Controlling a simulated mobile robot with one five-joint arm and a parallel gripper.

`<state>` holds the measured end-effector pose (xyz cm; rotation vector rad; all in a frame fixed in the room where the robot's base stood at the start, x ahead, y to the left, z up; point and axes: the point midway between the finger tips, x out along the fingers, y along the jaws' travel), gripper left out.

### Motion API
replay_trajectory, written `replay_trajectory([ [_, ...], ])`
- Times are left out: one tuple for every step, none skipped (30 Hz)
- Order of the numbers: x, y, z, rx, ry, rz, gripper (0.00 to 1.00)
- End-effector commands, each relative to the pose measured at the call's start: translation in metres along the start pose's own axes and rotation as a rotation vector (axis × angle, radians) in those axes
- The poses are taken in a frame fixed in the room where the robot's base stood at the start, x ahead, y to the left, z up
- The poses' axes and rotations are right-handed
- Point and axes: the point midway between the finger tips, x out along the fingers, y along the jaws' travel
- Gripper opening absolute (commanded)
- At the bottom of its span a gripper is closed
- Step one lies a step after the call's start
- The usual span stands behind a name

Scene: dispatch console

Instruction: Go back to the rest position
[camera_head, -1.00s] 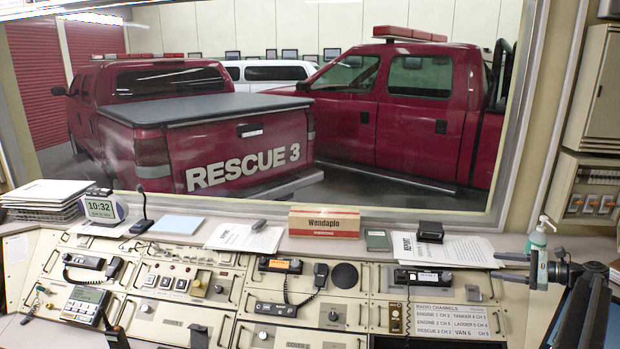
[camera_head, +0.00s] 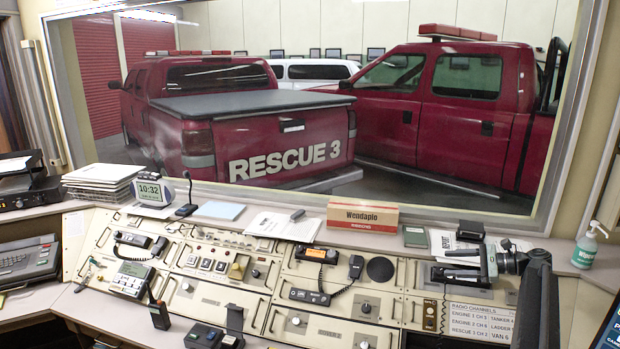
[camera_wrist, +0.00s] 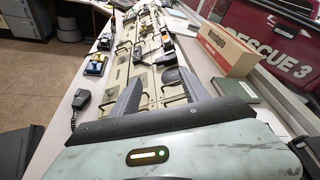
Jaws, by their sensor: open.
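My gripper (camera_head: 446,264) is at the right of the head view, over the right part of the console (camera_head: 410,277). Its two fingers point left, apart, with nothing between them. In the wrist view the open fingers (camera_wrist: 162,77) point along the console panels, with no object between them. My dark arm comes in from the lower right of the head view. The gripper partly hides the papers behind it and the radio panel below it.
The Wendaplo box (camera_head: 362,215), a green notebook (camera_head: 415,237) and a black box (camera_head: 470,231) stand along the back ledge below the window. A sanitizer bottle (camera_head: 585,249) is at the right. Radios (camera_head: 318,256) and handsets (camera_head: 355,267) lie on the panels.

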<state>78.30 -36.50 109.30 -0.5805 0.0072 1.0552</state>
Motion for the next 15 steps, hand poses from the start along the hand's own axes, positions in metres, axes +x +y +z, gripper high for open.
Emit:
replay_trajectory([
  [0.046, 0.017, 0.008, -0.012, -0.004, 0.056, 0.53],
  [0.071, 0.027, 0.013, -0.019, 0.000, 0.091, 0.53],
  [0.103, 0.042, 0.020, -0.032, 0.007, 0.138, 0.53],
  [0.126, 0.054, 0.025, -0.046, 0.014, 0.174, 0.53],
  [0.149, 0.068, 0.030, -0.062, 0.023, 0.210, 0.53],
  [0.178, 0.087, 0.036, -0.087, 0.036, 0.261, 0.53],
  [0.199, 0.103, 0.041, -0.110, 0.048, 0.299, 0.53],
  [0.219, 0.120, 0.045, -0.135, 0.061, 0.338, 0.53],
  [0.245, 0.144, 0.051, -0.177, 0.080, 0.394, 0.53],
  [0.263, 0.164, 0.055, -0.210, 0.095, 0.436, 0.53],
  [0.280, 0.184, 0.059, -0.248, 0.111, 0.479, 0.53],
  [0.299, 0.212, 0.063, -0.304, 0.134, 0.538, 0.53],
  [0.312, 0.234, 0.066, -0.350, 0.150, 0.584, 0.53],
  [0.323, 0.256, 0.068, -0.401, 0.168, 0.631, 0.53],
  [0.336, 0.286, 0.070, -0.476, 0.193, 0.695, 0.53],
])
